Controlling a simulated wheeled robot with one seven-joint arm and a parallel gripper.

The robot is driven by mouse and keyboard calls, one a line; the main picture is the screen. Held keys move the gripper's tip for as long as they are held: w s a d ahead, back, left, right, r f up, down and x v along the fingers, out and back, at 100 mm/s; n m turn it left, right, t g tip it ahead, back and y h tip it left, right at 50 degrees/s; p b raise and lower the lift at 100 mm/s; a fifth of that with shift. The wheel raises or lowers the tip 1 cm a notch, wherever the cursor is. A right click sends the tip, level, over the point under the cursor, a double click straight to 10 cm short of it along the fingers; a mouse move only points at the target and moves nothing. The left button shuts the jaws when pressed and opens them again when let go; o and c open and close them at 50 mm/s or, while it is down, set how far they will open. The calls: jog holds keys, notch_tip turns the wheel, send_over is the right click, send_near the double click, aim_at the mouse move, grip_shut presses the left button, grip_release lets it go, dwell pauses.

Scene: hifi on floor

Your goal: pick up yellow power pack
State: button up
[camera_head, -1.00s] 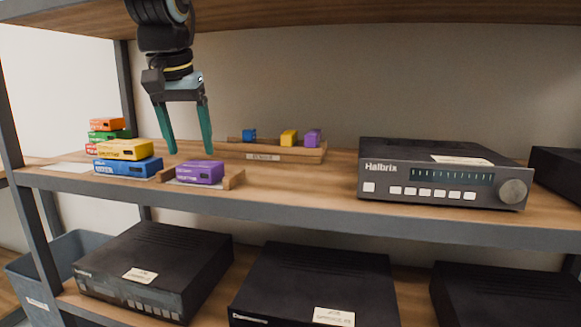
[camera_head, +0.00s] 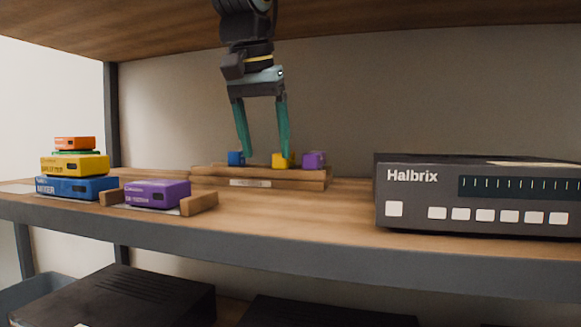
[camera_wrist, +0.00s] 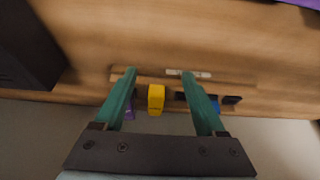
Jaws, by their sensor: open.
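The yellow power pack (camera_head: 281,161) stands on a low wooden rack (camera_head: 205,181) at the back of the shelf, between a blue pack (camera_head: 236,158) and a purple pack (camera_head: 314,159). My gripper (camera_head: 264,155) is open and empty, its two green fingers pointing down in front of or above the rack; one fingertip overlaps the yellow pack in the head view. In the wrist view the yellow pack (camera_wrist: 156,98) shows between the open fingers (camera_wrist: 155,72), a little nearer the left one. The purple pack (camera_wrist: 129,112) is partly behind the left finger.
A stack of boxes, including a yellow box (camera_head: 75,165) on a blue box (camera_head: 76,187), stands at the left. A purple box (camera_head: 157,193) sits between wooden blocks in front. A dark Halbrix unit (camera_head: 480,205) fills the right. An upper shelf board (camera_head: 400,15) hangs overhead.

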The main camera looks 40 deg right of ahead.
jog(key=w+d, duration=0.1)
jog(key=d, duration=0.1)
jog(key=w+d, duration=0.2)
jog(key=d, duration=0.1)
jog(key=w+d, duration=0.2)
jog(key=d, duration=0.1)
jog(key=shift+w+d, duration=0.1)
jog(key=shift+d, duration=0.05)
jog(key=shift+w+d+p, duration=0.35)
jog(key=shift+w+d, duration=0.35)
jog(key=shift+d, duration=0.35)
jog(key=shift+b+x, duration=0.4)
jog(key=shift+x, duration=1.1)
grip_shut()
